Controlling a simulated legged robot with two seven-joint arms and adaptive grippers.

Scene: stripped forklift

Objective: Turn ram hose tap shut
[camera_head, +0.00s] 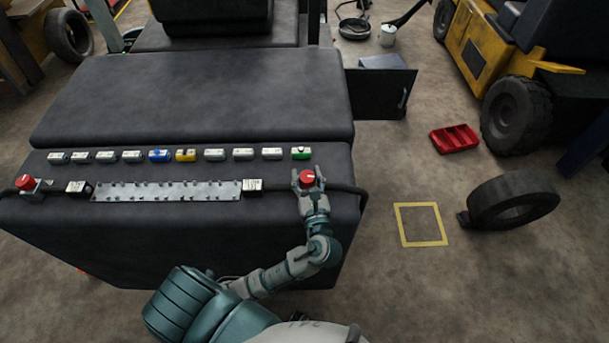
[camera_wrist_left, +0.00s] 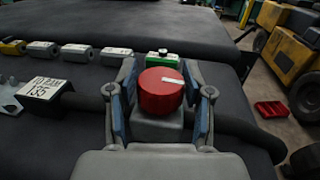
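The ram hose tap has a round red knob (camera_head: 306,177) with a white mark on top. It sits on the black hose at the right end of the dark bench top. In the left wrist view the knob (camera_wrist_left: 161,91) stands between my fingers, its white mark lying roughly crosswise. A label (camera_wrist_left: 45,88) to its left seems to read "TO RAM". My left gripper (camera_head: 308,182) has one finger on each side of the knob; in the wrist view (camera_wrist_left: 161,100) narrow gaps seem to show, so it looks open around it. My right gripper is out of view.
A second red tap (camera_head: 26,182) is at the bench's left end. A metal strip (camera_head: 167,191) lies between the taps. Several small blocks, one green (camera_head: 301,153), stand in a row behind. A red tray (camera_head: 454,139) and a tire (camera_head: 513,201) are on the floor right.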

